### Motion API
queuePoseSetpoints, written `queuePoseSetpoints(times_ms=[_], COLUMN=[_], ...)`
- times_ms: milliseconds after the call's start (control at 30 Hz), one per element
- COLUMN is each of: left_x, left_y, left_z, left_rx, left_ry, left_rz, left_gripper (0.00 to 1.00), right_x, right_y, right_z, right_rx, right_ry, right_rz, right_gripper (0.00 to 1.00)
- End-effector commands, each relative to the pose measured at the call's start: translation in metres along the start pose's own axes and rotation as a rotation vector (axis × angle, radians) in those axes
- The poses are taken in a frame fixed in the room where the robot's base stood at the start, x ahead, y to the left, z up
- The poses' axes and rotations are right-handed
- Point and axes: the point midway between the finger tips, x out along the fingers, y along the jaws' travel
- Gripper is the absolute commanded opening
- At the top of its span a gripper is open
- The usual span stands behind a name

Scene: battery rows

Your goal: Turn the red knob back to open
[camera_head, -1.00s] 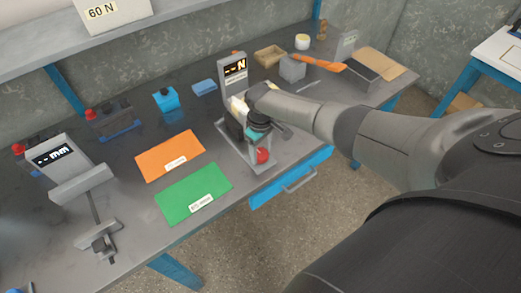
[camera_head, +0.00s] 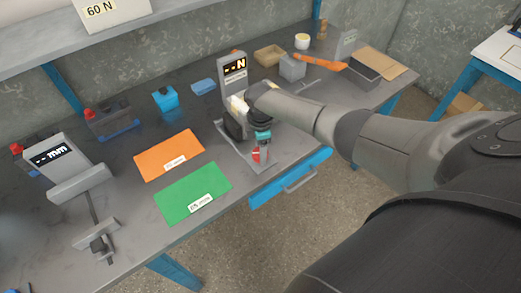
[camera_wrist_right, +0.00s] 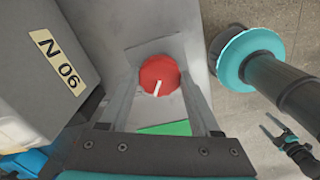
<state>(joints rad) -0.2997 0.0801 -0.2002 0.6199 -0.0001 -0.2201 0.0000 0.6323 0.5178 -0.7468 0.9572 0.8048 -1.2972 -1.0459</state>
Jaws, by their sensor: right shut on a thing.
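The red knob (camera_head: 256,155) sits at the front end of the grey test fixture (camera_head: 270,165), whose upright display (camera_head: 235,68) reads "--N". In the right wrist view the knob (camera_wrist_right: 160,70) is round, with a white pointer mark slanting towards the bottom of the picture. My right gripper (camera_head: 262,153) is over the fixture's front end, shut on the knob, with one finger on each side in the wrist view (camera_wrist_right: 162,90). In the head view the gripper partly hides the knob. My left gripper (camera_wrist_right: 271,126) shows small at the wrist view's right edge, its fingers apart and empty.
An orange mat (camera_head: 160,155) and a green mat (camera_head: 180,200) lie left of the fixture. A second gauge reading "mm" (camera_head: 55,165) stands further left. Blue items, bins and an orange tool (camera_head: 320,63) lie towards the back. A blue drawer (camera_head: 305,170) is below the bench edge.

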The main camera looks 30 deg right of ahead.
Motion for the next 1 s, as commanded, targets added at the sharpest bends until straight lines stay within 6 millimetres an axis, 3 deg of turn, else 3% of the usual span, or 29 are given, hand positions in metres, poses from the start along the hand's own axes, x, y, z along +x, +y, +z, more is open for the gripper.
queuePoseSetpoints(times_ms=[1000], left_x=[0.021], left_y=[0.001], left_z=[0.002], left_rx=[0.0], left_ry=[0.0], left_rz=[0.0], left_gripper=[0.84], right_x=[0.0], right_y=[0.001], right_z=[-0.001], right_rx=[-0.965], right_ry=[0.003], right_rz=[0.003], right_gripper=[0.08])
